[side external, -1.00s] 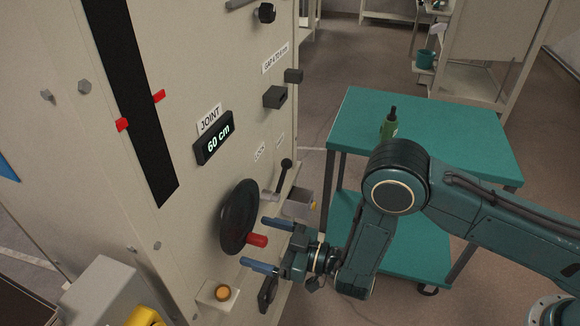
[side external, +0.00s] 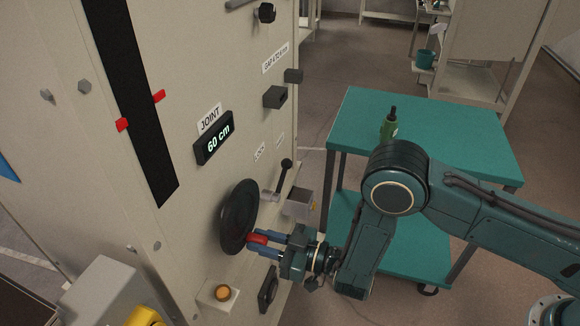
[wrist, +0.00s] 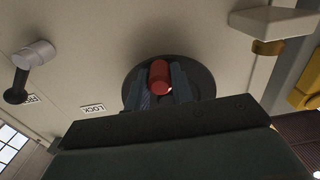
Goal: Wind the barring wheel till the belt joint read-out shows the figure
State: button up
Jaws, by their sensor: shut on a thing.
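The barring wheel (side external: 238,213) is a dark disc on the cream panel, with a red handle (side external: 257,238) sticking out from its lower right. My gripper (side external: 262,244) is shut on the red handle, with one blue finger on each side. In the wrist view the wheel (wrist: 207,84) lies ahead, and the red handle (wrist: 159,76) sits between the fingers. The joint read-out (side external: 215,138) shows 60 cm. A black belt (side external: 130,90) runs down the panel between two red marks (side external: 122,125).
A black-knobbed lever (side external: 286,164) and a small grey box (side external: 298,204) stand right of the wheel. An amber button (side external: 223,293) is below it. A LOCK label (wrist: 92,109) shows in the wrist view.

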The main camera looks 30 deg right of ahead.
aim_at(256, 215)
jog(key=shift+w+d+r+n, duration=0.1)
jog(key=shift+w+d+n, duration=0.2)
jog(key=shift+n, duration=0.5)
jog(key=shift+w+d+r+n, duration=0.15)
jog(key=shift+w+d+n, duration=0.2)
jog(key=shift+n, duration=0.45)
jog(key=shift+w+d+r+n, duration=0.1)
jog(key=shift+w+d+n, duration=0.2)
jog(key=shift+n, duration=0.5)
jog(key=shift+w+d+r+n, duration=0.25)
jog(key=shift+n, duration=0.55)
jog(key=shift+w+d+r+n, duration=0.2)
jog(key=shift+w+r+n, duration=0.1)
jog(key=shift+n, duration=0.5)
jog(key=shift+w+d+r+n, duration=0.2)
jog(key=shift+d+r+n, duration=0.05)
jog(key=shift+n, duration=0.55)
jog(key=o, duration=1.1)
jog(key=shift+c, duration=0.2)
